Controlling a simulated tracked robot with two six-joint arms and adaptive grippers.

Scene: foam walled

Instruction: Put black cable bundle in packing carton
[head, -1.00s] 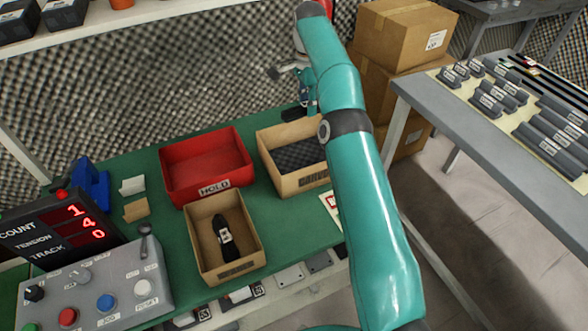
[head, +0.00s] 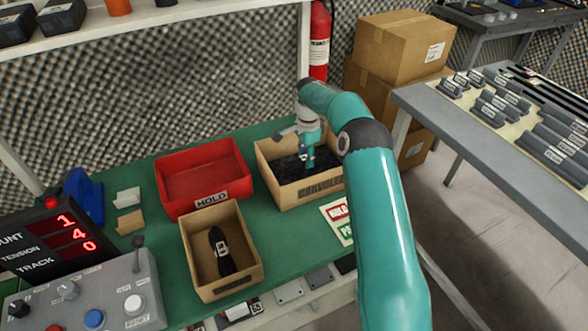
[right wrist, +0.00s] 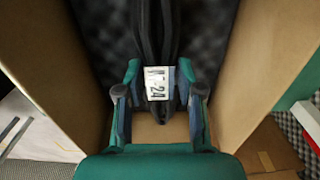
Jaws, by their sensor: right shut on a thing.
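The black cable bundle (right wrist: 160,35) with a white label (right wrist: 157,83) fills the middle of the right wrist view. My right gripper (head: 308,164) is shut on it near the label, with a finger on each side (right wrist: 157,105). The bundle is down between the cardboard walls of the foam-lined carton (head: 300,193); its walls also show in the right wrist view (right wrist: 255,75). I cannot tell whether the bundle touches the carton floor. A second black bundle (head: 221,258) with a white label lies in the nearer cardboard box (head: 228,285). My left gripper is not in view.
A red HOLD bin (head: 205,180) stands left of the foam-lined carton. A printed card (head: 338,212) lies in front of it. A control panel (head: 85,295) is at lower left. A grey table (head: 430,105) stands to the right.

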